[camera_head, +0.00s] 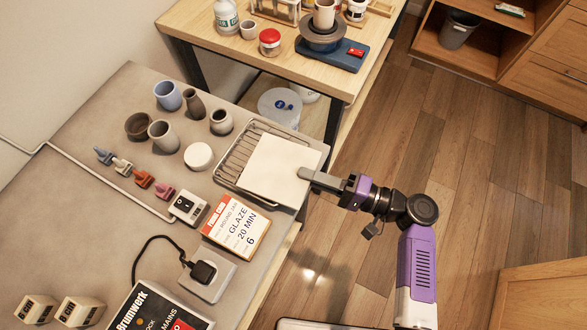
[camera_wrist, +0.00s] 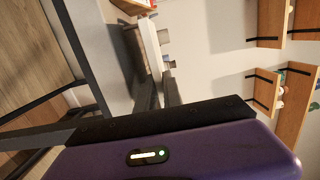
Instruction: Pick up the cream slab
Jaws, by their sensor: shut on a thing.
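The cream slab (camera_head: 280,168) is a flat, pale square at the right edge of the grey table in the head view. It overlaps a wire rack (camera_head: 240,149) and hides much of it. I cannot tell whether it rests on the rack or is held just above it. My gripper (camera_head: 306,174) reaches in from the right and is shut on the slab's right edge.
Several cups stand behind, including a blue one (camera_head: 168,95). A wooden table (camera_head: 230,52) with jars is farther back. Open floor lies right.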

